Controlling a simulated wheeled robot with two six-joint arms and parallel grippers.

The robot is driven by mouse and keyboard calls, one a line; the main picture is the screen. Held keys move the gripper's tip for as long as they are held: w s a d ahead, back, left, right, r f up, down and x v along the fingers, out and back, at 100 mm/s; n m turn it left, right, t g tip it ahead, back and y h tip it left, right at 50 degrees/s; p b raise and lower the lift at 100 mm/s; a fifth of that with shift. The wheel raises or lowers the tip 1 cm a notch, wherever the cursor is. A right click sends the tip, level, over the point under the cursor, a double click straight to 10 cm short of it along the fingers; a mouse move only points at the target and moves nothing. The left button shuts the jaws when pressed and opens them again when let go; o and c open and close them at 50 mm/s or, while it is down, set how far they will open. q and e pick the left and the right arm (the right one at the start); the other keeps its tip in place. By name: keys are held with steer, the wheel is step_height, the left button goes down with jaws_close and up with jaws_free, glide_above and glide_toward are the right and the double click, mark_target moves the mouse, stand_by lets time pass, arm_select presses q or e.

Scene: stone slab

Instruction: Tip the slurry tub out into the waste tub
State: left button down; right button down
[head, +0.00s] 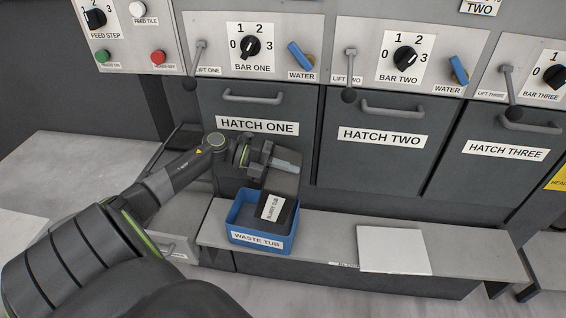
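The dark grey slurry tub (284,184) is steeply tilted, with its white label turned on its side. It is over the blue waste tub (262,252), and its lower end is inside or just above that tub's opening; I cannot tell if they touch. My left gripper (279,163) is shut on the upper end of the slurry tub. The slurry tub's mouth and any contents are hidden. The waste tub stands upright on the ledge, its label facing me. My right gripper is not in view.
The tubs are below hatch one (257,126), close to the hatch fronts. A pale square slab (393,250) lies on the ledge (335,236) to the right. Hatch two (381,137) and the knobs and levers are above. The ledge between waste tub and slab is clear.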

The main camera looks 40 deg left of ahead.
mark_target(300, 178)
arm_select(q)
steer(key=shift+w+d+g+y+p, duration=0.35)
steer(key=shift+d+y+p, duration=0.15)
steer(key=shift+d+p, duration=0.15)
steer(key=shift+w+d+f+g+y+p, duration=0.25)
steer(key=shift+d+f+g+y+p, duration=0.15)
steer(key=shift+f+y, duration=0.2)
steer(key=shift+w+d+f+g+y+p, duration=0.25)
steer(key=shift+d+f+y+p, duration=0.1)
steer(key=shift+f+y+p, duration=0.2)
step_height(300, 178, down, 8)
steer(key=w+d+g+y, duration=0.1)
steer(key=g+y, duration=0.5)
steer(key=y, duration=0.3)
steer(key=shift+d+r, duration=0.15)
steer(key=shift+d, duration=0.2)
steer(key=shift+y, duration=0.25)
